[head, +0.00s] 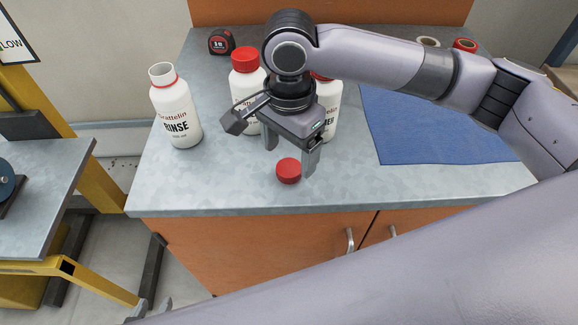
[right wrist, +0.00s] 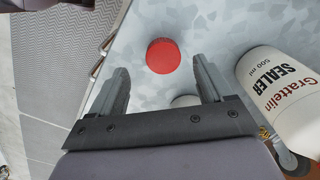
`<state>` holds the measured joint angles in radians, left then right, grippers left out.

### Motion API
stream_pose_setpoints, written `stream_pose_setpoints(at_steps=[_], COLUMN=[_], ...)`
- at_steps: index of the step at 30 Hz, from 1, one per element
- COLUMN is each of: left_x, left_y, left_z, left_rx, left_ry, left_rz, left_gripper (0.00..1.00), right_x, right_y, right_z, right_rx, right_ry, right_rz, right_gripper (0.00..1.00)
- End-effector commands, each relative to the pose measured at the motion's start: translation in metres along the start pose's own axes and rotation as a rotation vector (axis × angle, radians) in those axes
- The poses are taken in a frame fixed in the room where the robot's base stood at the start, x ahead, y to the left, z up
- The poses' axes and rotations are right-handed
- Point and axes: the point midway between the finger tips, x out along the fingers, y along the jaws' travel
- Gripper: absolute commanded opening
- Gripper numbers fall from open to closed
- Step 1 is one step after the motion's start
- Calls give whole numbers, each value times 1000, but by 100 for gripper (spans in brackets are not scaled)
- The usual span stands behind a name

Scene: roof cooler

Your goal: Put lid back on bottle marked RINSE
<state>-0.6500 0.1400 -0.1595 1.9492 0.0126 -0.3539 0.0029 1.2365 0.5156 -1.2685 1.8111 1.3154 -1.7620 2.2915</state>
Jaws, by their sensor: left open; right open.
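The white bottle marked RINSE (head: 176,112) stands upright at the left of the metal worktop, its mouth open and a red ring round its neck. A red lid (head: 288,171) lies on the worktop near the front edge; it also shows in the right wrist view (right wrist: 163,56). My right gripper (head: 288,156) is open and empty, pointing down just above and behind the lid. In the right wrist view its fingers (right wrist: 163,86) are apart, with the lid beyond their tips. My left gripper (head: 151,308) shows only in part at the bottom left, low in front of the cabinet.
A white bottle with a red lid (head: 245,61) and a SEALER bottle (right wrist: 283,90) stand behind my right gripper, partly hidden. A tape measure (head: 221,42), a blue cloth (head: 430,130) and tape rolls (head: 465,45) lie on the worktop (head: 225,190). Its front left is clear.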

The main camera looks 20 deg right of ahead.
Motion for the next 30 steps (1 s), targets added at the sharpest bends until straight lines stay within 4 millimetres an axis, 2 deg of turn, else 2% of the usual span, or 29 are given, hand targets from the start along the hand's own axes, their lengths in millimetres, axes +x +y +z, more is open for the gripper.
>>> stream_pose_setpoints(at_steps=[3, 8, 20, 25, 26, 30], left_x=[1, 2, 2, 2, 2, 2], left_y=[0, 0, 0, 0, 0, 0], left_z=[1, 2, 2, 2, 2, 2], left_rx=[0, 0, 0, 0, 0, 0], left_ry=[0, 0, 0, 0, 0, 1], left_rz=[0, 0, 0, 0, 0, 0], left_gripper=[43, 43, 43, 43, 43, 43], right_x=[21, 39, 42, 42, 42, 42], right_y=[-3, -3, -4, -4, -4, -4], right_z=[-2, -2, -2, -2, -2, -2], right_rx=[2, 1, 1, 1, 1, 0], right_ry=[0, 0, 0, 0, 0, 0], right_rz=[4, 3, 1, 1, 1, 1], right_gripper=[80, 80, 80, 24, 21, 21])
